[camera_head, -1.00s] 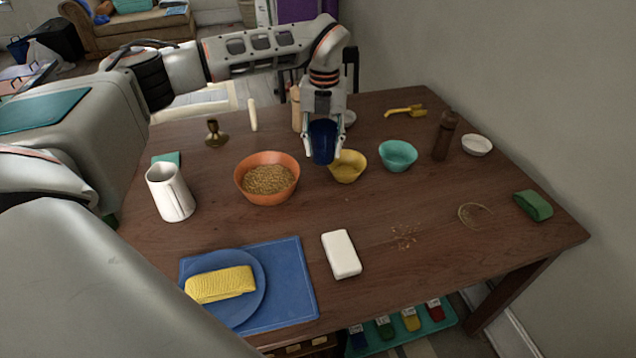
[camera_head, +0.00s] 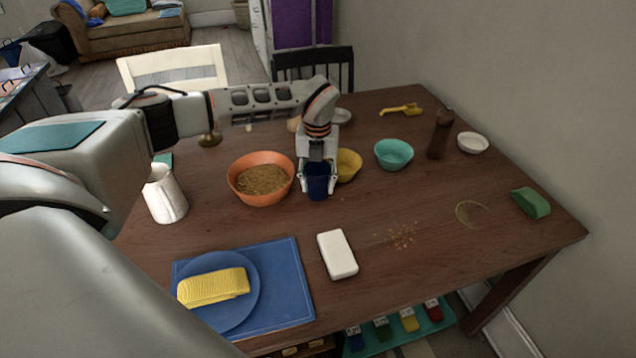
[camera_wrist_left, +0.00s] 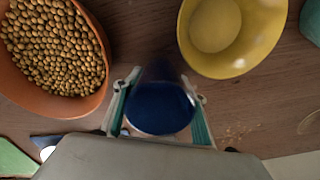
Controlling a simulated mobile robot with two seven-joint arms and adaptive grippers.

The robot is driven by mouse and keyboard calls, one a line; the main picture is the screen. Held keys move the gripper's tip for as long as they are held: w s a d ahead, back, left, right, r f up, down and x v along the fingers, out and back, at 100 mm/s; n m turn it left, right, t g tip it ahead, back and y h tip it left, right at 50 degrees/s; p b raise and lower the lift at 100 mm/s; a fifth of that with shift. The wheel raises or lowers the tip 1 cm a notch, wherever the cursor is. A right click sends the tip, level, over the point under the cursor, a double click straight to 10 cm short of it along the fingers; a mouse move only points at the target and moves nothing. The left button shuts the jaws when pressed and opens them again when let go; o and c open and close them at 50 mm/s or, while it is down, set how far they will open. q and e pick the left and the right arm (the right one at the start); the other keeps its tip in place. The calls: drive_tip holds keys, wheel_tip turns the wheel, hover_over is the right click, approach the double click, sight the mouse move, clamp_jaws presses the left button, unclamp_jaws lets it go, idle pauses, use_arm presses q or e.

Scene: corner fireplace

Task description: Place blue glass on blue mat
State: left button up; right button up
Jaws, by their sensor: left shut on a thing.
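The blue glass (camera_head: 318,183) is dark blue and upright, between the fingers of my left gripper (camera_head: 318,190). It also shows in the left wrist view (camera_wrist_left: 160,105), with a finger on each side. My left gripper is shut on it, between the orange bowl and the yellow bowl. I cannot tell whether the glass touches the table. The blue mat (camera_head: 285,290) lies at the front left of the table. A blue plate (camera_head: 238,313) with a folded yellow cloth (camera_head: 213,287) covers much of its left and middle. My right gripper is not in view.
The orange bowl (camera_head: 240,190) of grains, yellow bowl (camera_head: 348,165) and teal bowl (camera_head: 394,154) are near the glass. A white pitcher (camera_head: 165,195) stands left. A white block (camera_head: 337,255) lies right of the mat.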

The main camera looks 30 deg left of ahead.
use_arm(q)
drive_tip(key=shift+r, duration=0.1)
drive_tip(key=o, duration=1.2)
drive_tip(key=shift+o, duration=0.2)
